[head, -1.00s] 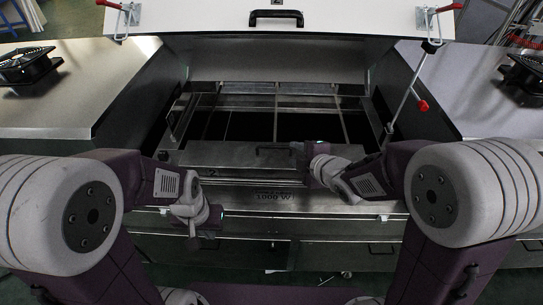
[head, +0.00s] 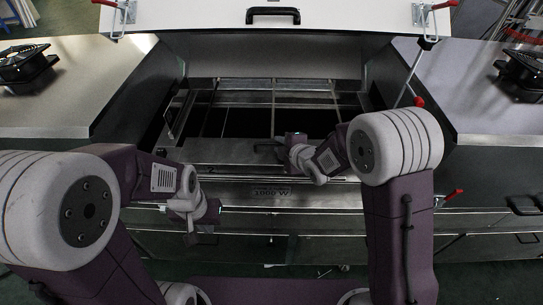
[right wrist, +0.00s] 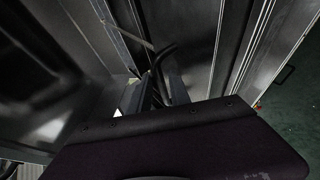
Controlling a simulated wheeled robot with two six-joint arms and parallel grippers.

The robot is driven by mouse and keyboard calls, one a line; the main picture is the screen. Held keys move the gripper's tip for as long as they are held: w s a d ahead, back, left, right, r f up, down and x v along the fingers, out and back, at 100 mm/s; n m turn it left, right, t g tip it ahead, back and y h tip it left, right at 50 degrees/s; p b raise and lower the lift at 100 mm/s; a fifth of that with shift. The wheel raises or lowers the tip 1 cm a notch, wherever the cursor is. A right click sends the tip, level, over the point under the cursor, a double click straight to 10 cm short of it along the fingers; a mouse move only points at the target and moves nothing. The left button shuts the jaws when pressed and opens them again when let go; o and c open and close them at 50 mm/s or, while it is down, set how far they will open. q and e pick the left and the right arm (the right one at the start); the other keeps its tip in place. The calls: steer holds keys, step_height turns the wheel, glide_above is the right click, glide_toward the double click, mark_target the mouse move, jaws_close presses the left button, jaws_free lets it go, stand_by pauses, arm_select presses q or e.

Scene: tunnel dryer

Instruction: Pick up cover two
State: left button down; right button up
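Cover two is a flat metal plate (head: 220,152) lying across the near part of the dryer's opening, with a dark bar handle on top. My right gripper (head: 275,143) is at the handle's right end. In the right wrist view, the curved dark handle (right wrist: 166,54) runs down between the fingers (right wrist: 158,92), which look apart, with no clear grip on it. My left gripper (head: 206,224) hangs in front of the dryer, away from the cover; its fingers are too small to read.
The open dryer bay (head: 265,122) with dark panels lies beyond the cover. A raised white lid (head: 350,18) with a black handle stands behind. Side counters (head: 65,85) flank the bay, and a red-tipped rod (head: 409,80) rises on the right.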

jaws_close()
stand_by(1.1)
steer(key=shift+r, duration=0.25)
steer(key=r, duration=0.4)
steer(key=shift+w+d+r, duration=0.1)
steer(key=shift+w+d, duration=0.05)
steer(key=shift+d, duration=0.1)
steer(key=w+d+r+p, duration=0.2)
steer(key=d+r+p, duration=0.2)
steer(key=d, duration=0.7)
steer(key=shift+r, duration=1.2)
